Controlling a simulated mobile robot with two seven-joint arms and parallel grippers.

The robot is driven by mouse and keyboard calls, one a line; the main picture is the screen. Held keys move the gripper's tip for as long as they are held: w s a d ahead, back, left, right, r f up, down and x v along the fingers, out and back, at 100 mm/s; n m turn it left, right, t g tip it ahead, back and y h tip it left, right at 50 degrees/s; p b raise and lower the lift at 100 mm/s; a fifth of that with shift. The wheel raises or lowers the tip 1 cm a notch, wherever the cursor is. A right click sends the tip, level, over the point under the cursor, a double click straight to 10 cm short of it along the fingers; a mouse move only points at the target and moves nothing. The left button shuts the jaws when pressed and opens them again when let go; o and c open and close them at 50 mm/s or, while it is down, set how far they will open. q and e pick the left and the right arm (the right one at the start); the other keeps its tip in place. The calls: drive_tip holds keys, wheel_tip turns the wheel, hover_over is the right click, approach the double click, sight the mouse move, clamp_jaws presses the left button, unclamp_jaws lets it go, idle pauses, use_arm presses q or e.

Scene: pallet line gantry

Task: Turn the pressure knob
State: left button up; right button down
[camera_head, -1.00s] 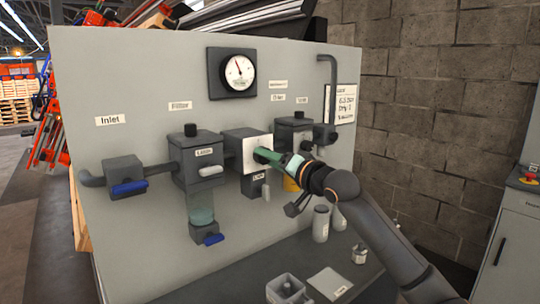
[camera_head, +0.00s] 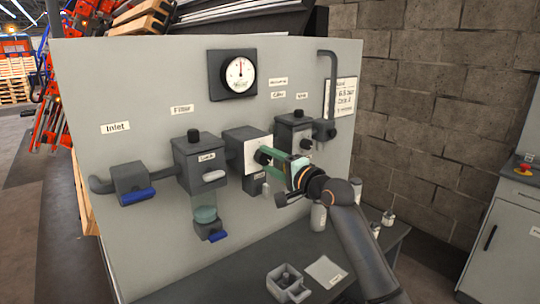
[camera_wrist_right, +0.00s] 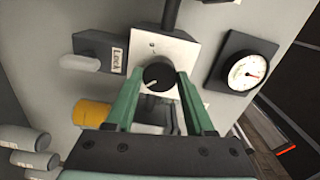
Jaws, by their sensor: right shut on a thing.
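The pressure knob (camera_head: 263,156) is a round black knob on the white square face of a grey regulator block in the middle of the panel. In the right wrist view the knob (camera_wrist_right: 158,77) shows a pale pointer mark toward its lower left. My right gripper (camera_wrist_right: 160,84) has its two green fingers on either side of the knob, shut on it. In the head view the right gripper (camera_head: 267,156) reaches the knob from the right. The round pressure gauge (camera_head: 240,74) sits above, its needle pointing about straight up. My left gripper is not in view.
A filter unit (camera_head: 200,160) with a clear bowl and a blue-handled inlet valve (camera_head: 130,184) are left of the regulator. Another unit (camera_head: 293,132) and a bent pipe (camera_head: 331,85) are close on the right. A grey open box (camera_head: 288,281) stands on the bench below.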

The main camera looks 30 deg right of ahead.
idle(0.5)
drive_tip(key=shift+c, duration=1.3)
unclamp_jaws()
drive_tip(key=shift+s, duration=0.1)
drive_tip(key=s+d+b, duration=0.1)
drive_tip(key=s+b, duration=0.1)
drive_tip(key=s, duration=1)
drive_tip(key=shift+s, duration=0.15)
